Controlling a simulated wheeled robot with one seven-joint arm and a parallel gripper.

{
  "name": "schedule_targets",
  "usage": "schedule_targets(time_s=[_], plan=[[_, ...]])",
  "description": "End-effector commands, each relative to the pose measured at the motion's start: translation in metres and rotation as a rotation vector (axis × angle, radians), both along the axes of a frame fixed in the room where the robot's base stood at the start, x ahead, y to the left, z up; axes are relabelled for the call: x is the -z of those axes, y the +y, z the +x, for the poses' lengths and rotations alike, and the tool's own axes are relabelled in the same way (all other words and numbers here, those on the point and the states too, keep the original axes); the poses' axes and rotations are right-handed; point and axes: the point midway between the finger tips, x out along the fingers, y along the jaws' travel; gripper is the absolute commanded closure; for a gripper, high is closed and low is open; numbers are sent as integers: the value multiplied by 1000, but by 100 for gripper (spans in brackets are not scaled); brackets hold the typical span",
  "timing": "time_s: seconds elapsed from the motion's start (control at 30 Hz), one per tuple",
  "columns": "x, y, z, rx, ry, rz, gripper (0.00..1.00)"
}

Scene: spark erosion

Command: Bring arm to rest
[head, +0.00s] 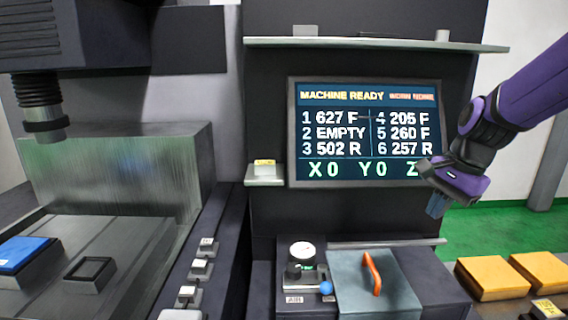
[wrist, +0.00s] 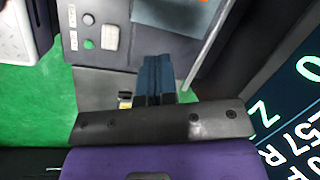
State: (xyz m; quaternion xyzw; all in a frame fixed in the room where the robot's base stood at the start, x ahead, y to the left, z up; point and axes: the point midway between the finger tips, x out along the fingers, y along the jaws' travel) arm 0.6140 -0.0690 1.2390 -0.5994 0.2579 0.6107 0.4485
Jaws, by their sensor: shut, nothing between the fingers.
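My purple arm comes in from the upper right in the head view. My gripper (head: 437,204) hangs in the air in front of the right edge of the machine's screen (head: 365,130) and covers part of its lowest line. In the wrist view my gripper (wrist: 155,75) shows its dark blue fingers together, with nothing between them. It is apart from the bench and touches nothing that I can see.
Yellow blocks (head: 492,278) lie at the lower right. A shelf (head: 380,44) juts out above the screen. A blue block (head: 22,254) is at the far left. Green floor (head: 500,225) is open behind.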

Motion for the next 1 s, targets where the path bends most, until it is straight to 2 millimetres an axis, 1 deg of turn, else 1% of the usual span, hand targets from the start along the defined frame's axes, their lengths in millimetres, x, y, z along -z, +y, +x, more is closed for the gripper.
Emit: schedule_targets(time_s=[0.03,0.1,0.3,0.43,0.6,0.7,0.8,0.9,1.0], plan=[[-11,1,-13,-59,-38,-18,100],[-23,2,-29,-149,-86,-48,100],[-51,4,-77,-403,-213,-156,100],[-64,4,-108,-563,-289,-242,100],[-73,3,-146,-758,-370,-365,100],[-76,2,-163,-850,-402,-431,100],[-77,1,-175,-915,-421,-481,100],[-77,1,-182,-951,-430,-509,100],[-77,0,-184,-963,-432,-518,100]])
